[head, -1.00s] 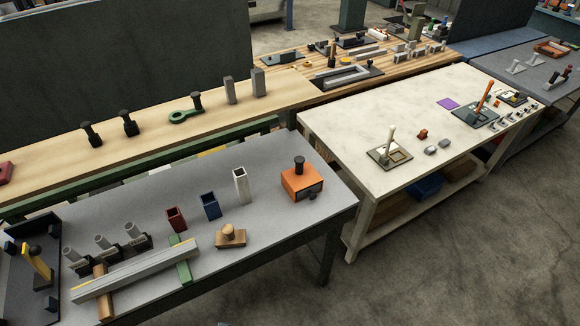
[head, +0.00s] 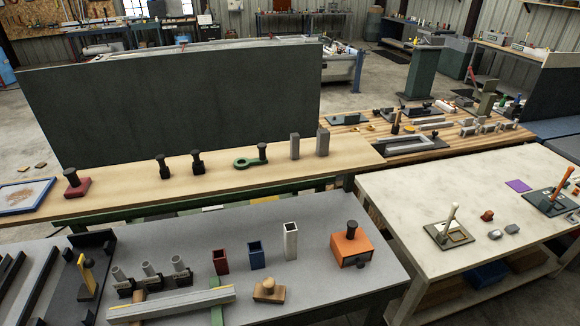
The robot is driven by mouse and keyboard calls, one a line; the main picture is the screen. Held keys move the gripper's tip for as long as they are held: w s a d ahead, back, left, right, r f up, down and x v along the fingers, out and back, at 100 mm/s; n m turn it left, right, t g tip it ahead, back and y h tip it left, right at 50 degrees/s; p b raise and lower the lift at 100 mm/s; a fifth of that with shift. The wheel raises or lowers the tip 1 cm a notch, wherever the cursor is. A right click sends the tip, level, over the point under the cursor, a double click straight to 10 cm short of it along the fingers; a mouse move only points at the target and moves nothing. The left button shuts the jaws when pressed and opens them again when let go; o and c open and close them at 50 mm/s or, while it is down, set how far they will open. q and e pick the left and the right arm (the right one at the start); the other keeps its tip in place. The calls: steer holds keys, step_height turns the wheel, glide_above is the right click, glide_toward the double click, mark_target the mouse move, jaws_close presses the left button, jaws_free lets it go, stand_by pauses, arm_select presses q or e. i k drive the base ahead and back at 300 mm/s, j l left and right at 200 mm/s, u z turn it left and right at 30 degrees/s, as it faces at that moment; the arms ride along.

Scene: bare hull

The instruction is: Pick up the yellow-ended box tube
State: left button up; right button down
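On the grey bench, a long grey bar (head: 172,306) lies across a wooden block and a green block (head: 219,293). Yellow shows along its far edge and near its ends; I cannot tell if it is hollow. Upright open square tubes stand behind it: a red one (head: 221,262), a blue one (head: 256,255) and a white one (head: 290,241). No yellow end shows on these three. Neither of my grippers is in view.
An orange block (head: 350,248) with a black knob and a wooden knobbed block (head: 268,290) stand on the grey bench (head: 330,288). Several angled grey cylinders (head: 151,273) sit at left, beside a black fixture with a yellow upright (head: 86,273). A pale table (head: 410,205) stands at right.

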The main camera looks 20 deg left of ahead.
mark_target(122, 314)
steer(key=u, duration=1.8)
